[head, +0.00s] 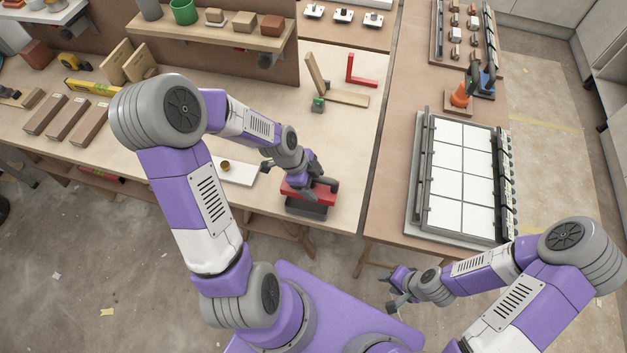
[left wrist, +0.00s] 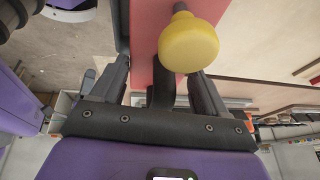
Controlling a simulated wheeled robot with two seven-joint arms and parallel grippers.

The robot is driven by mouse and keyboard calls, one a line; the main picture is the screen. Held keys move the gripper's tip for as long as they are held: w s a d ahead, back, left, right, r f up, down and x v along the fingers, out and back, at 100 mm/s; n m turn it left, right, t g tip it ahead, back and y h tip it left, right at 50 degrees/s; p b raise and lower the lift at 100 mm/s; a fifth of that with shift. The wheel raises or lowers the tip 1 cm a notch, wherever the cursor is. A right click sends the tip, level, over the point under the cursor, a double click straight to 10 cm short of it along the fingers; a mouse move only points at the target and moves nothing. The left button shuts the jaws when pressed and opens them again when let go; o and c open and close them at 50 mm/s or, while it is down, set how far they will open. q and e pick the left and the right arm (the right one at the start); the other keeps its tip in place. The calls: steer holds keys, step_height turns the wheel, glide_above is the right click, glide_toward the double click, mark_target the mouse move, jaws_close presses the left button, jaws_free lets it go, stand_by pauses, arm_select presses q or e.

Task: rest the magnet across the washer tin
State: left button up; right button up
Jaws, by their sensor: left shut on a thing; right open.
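The magnet is a red bar (head: 316,199) with a dark handle and a yellow knob, which shows large in the left wrist view (left wrist: 190,43). My left gripper (head: 318,184) is shut on its handle; the fingers (left wrist: 163,92) straddle it in the wrist view. A dark open-looking box, seemingly the washer tin (head: 306,210), is directly below the bar near the table's front edge. The bar hides most of its top, and I cannot tell whether the two touch. My right gripper (head: 393,290) is open, away from the tables, low at the front.
A white plate with a small brown cup (head: 225,166) lies left of the tin. A wooden piece (head: 345,97) and red square (head: 361,72) lie behind. The table right of the tin is clear.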

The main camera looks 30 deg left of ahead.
arm_select(q)
steer(key=shift+f+b, duration=0.7)
steer(key=shift+b, duration=0.2)
stand_by(1.4)
steer(key=o, duration=1.7)
steer(key=shift+c, duration=0.2)
steer(key=shift+o, duration=0.9)
steer(key=shift+f, duration=0.1)
steer(key=p+v, duration=0.1)
steer(key=v, duration=0.6)
steer(key=shift+r+p, duration=0.35)
